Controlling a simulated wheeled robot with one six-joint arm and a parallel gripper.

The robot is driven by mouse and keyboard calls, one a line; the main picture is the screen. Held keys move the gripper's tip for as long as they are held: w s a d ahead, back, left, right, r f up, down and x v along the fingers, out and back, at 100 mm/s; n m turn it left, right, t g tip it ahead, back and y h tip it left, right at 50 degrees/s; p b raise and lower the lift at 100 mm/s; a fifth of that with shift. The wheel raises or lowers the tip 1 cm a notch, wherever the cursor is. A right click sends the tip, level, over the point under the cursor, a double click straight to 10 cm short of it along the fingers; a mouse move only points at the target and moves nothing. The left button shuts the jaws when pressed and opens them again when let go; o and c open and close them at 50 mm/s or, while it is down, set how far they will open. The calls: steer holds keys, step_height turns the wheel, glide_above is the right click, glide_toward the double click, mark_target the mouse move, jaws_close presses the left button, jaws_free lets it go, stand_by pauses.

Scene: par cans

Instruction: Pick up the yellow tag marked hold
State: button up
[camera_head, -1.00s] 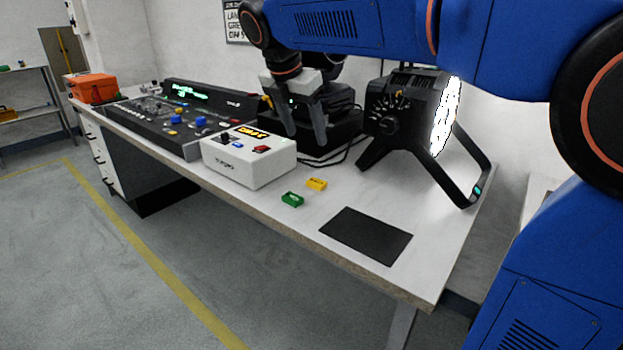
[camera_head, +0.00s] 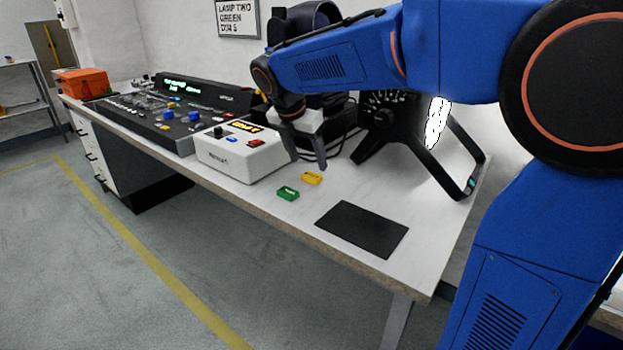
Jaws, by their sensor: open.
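The yellow tag (camera_head: 312,178) lies flat on the white bench, right of the white control box. Its marking is too small to read. A green tag (camera_head: 288,193) lies just in front of it, to the left, with a small gap between them. My gripper (camera_head: 309,164) points down just behind and above the yellow tag. Its two fingers are apart with nothing between them. I cannot tell exactly how high the fingertips are above the bench.
The white control box (camera_head: 241,158) stands close on the left. A lit par can (camera_head: 436,125) on a black stand is at the right. A black mat (camera_head: 362,229) lies in front on the bench (camera_head: 285,225). A long console (camera_head: 180,118) and an orange case (camera_head: 82,82) are farther left.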

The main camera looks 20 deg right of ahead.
mark_target(311, 176)
steer(key=shift+x, duration=2.7)
steer(key=shift+a, duration=0.25)
steer(key=shift+c, duration=0.4)
steer(key=c, duration=1.1)
steer(key=shift+o, duration=0.2)
